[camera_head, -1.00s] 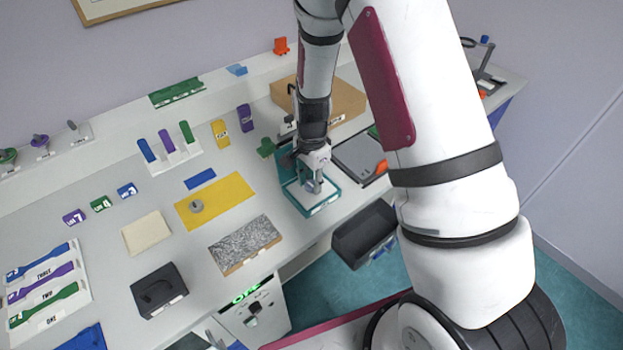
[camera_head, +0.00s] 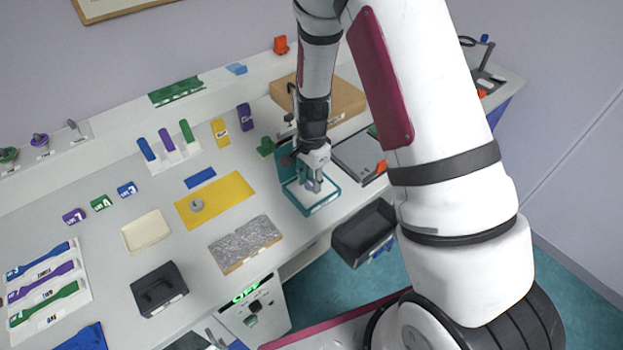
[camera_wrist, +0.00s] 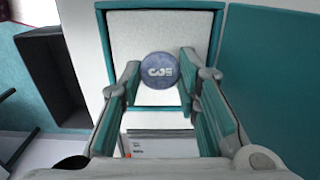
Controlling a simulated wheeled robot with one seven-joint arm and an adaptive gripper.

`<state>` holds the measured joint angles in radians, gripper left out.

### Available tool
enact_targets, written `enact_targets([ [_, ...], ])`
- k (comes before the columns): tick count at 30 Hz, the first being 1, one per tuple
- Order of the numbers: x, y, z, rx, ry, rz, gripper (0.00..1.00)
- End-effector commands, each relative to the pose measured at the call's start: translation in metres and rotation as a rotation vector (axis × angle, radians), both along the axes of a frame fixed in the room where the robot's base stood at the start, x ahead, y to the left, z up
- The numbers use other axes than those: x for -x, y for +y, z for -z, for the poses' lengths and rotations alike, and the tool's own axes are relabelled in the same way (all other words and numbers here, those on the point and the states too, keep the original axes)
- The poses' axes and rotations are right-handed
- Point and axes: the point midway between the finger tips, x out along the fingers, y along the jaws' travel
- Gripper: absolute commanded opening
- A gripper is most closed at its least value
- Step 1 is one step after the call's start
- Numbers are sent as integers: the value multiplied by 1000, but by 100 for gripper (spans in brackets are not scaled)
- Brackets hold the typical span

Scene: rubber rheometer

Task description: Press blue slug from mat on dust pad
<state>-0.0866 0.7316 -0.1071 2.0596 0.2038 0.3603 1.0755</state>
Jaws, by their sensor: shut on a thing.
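My gripper (camera_head: 313,184) is over the white plate of a teal-framed stand (camera_head: 330,202). In the wrist view its two teal-padded fingers are shut on the blue slug (camera_wrist: 160,69), a round blue disc with pale marking. The slug lies in front of the white plate (camera_wrist: 140,32); I cannot tell whether it touches it. In the head view the slug is too small to make out between the fingers. The dust pad may be the cream pad (camera_head: 146,231); I cannot tell for sure.
A speckled grey slab (camera_head: 245,244) lies at the front edge, left of the stand. A dark open bin (camera_head: 362,236) is right of it, below the table. A grey flat device (camera_head: 357,158) and a cardboard box (camera_head: 345,97) stand close behind and right.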

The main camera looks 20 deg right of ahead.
Motion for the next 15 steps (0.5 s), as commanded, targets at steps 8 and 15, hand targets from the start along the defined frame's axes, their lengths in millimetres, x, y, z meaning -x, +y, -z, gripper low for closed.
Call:
enact_targets([
  [8, 1, 0, 2, 0, 4, 0, 14],
  [15, 1, 0, -7, 1, 2, 0, 14],
])
